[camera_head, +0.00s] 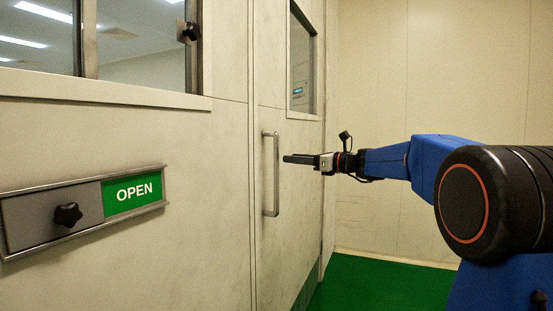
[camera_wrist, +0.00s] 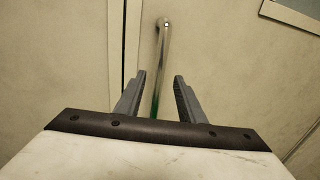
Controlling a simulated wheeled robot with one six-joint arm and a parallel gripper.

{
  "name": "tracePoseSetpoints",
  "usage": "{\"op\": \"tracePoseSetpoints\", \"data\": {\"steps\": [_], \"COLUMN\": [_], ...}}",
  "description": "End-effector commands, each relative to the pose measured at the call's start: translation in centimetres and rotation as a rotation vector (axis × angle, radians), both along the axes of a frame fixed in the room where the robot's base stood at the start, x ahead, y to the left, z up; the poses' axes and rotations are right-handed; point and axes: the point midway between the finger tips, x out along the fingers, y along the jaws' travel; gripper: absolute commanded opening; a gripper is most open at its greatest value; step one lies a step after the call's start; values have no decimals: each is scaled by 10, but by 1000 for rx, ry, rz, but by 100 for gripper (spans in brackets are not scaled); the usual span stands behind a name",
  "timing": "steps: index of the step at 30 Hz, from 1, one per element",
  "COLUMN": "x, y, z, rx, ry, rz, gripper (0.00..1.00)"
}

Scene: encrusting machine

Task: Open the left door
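The door (camera_head: 287,190) is a cream panel with a window and stands closed, as far as I can see. Its handle (camera_head: 276,174) is a vertical metal bar on the door's left side. My gripper (camera_head: 290,159) reaches in from the right, its fingers pointing at the handle at about mid-height. In the wrist view my gripper (camera_wrist: 159,92) is open, with one finger on each side of the handle (camera_wrist: 161,60). The handle shows in the gap, with space on both sides. I cannot tell how deep it lies between the fingers.
Left of the door is a wall (camera_head: 130,140) with a window and a green OPEN sign (camera_head: 132,194) with a dark knob (camera_head: 68,214). A beige wall (camera_head: 400,70) stands behind my arm. The green floor (camera_head: 375,285) is clear where visible.

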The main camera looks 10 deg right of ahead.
Motion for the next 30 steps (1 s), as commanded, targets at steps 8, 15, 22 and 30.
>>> {"op": "tracePoseSetpoints", "data": {"steps": [8,15,22,30], "x": [36,56,60,60], "y": [33,51,56,56], "z": [-1,-1,0,0], "rx": [1,0,-1,-1], "ry": [1,0,-1,-1], "rz": [2,0,0,-1], "gripper": [36,36,36,16]}}
